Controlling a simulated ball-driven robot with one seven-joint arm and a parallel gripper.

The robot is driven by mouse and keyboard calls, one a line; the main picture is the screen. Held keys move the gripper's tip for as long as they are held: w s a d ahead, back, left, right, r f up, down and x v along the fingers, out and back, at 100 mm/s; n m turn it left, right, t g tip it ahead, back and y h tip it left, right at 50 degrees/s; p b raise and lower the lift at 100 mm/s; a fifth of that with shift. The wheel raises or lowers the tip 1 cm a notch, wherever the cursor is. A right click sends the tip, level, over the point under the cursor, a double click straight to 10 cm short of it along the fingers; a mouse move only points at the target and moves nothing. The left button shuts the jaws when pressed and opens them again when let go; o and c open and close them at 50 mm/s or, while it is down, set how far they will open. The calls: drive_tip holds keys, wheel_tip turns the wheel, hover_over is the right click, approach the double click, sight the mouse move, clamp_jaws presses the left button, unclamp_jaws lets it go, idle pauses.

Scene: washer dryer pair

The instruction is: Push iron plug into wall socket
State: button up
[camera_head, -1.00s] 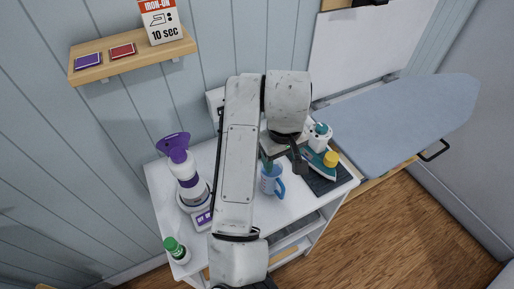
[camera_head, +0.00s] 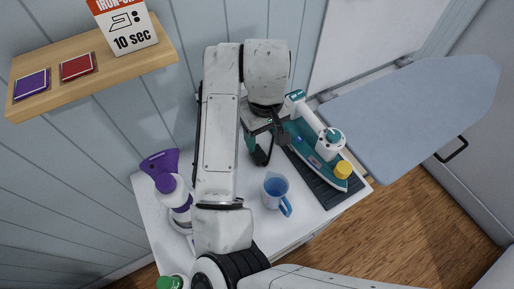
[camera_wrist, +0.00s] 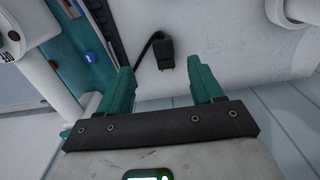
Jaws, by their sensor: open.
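The black plug (camera_wrist: 164,52) lies on the white tabletop in the wrist view, with its dark cable curving off to the left. My gripper (camera_wrist: 161,70) is open, its teal fingers pointing toward the plug, which shows between and beyond the fingertips. I see no grip on it. In the head view my gripper (camera_head: 267,146) hangs over the table, left of the iron. The teal and white iron (camera_head: 318,148) lies on a dark ribbed mat (camera_head: 322,185). I cannot make out the wall socket; my arm covers part of the wall.
The ironing board (camera_head: 415,110) is at the right, and a wooden shelf (camera_head: 95,77) hangs upper left.

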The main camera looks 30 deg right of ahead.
sight(262, 159)
wheel_tip(262, 159, down, 4)
drive_tip(key=shift+d+r+b, duration=0.1)
drive_tip(key=shift+b, duration=0.4)
drive_tip(key=shift+s+a+f+p, duration=0.1)
drive_tip(key=shift+f+p, duration=0.1)
drive_tip(key=shift+f, duration=0.7)
drive_tip(key=shift+a+f+p, duration=0.1)
drive_tip(key=shift+f+p, duration=0.05)
drive_tip(key=shift+f, duration=0.75)
drive_tip(key=shift+s+a+f+p, duration=0.1)
drive_tip(key=shift+f+p, duration=0.1)
drive_tip(key=shift+f, duration=0.7)
drive_tip(key=shift+c, duration=0.4)
drive_tip(key=c, duration=1)
